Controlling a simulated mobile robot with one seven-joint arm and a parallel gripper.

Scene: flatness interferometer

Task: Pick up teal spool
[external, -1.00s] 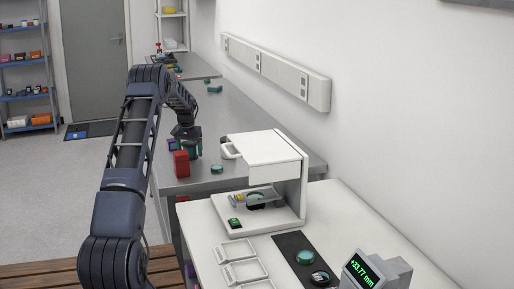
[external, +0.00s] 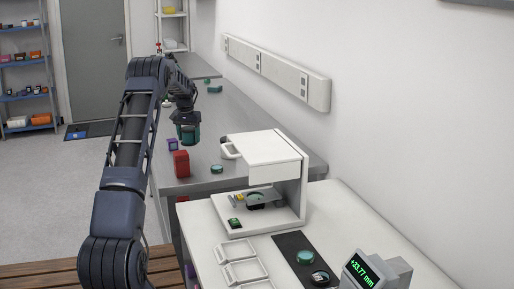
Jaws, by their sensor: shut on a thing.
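The teal spool (external: 188,135) is held in my gripper (external: 187,124), which points down over the grey bench. The spool hangs above the bench top, behind the red block and apart from it. My gripper is shut on the spool; the fingers are small and dark, and the arm partly hides the top of the spool.
A red block (external: 181,163) and a small purple object (external: 172,144) stand below on the grey bench (external: 203,182). A teal disc (external: 216,169) lies to their right. The white interferometer (external: 265,148) stands nearer, on a white table. The bench's far part is mostly clear.

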